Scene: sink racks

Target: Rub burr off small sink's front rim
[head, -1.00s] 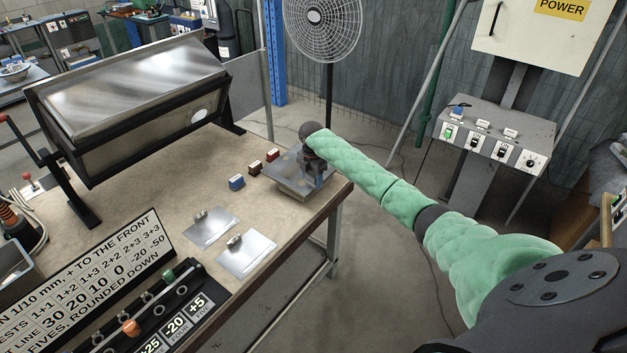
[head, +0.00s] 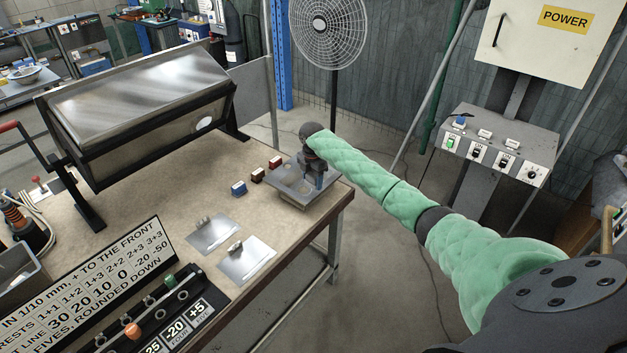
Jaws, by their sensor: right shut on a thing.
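A small steel sink (head: 288,193) sits at the right end of the bench. My right arm, in a green quilted sleeve, reaches to it from the right. My right gripper (head: 318,180) points down over the sink's right part. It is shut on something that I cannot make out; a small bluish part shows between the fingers. Whether that part touches the rim is too small to tell. The burr cannot be made out. My left gripper is not in view.
Blue and dark red blocks (head: 239,188) stand left of the sink. Two metal plates with knobs (head: 247,261) lie in front. A large tilted steel sink (head: 140,92) rests in a black frame behind. A lettered board (head: 95,275) lies front left. Bare bench lies between.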

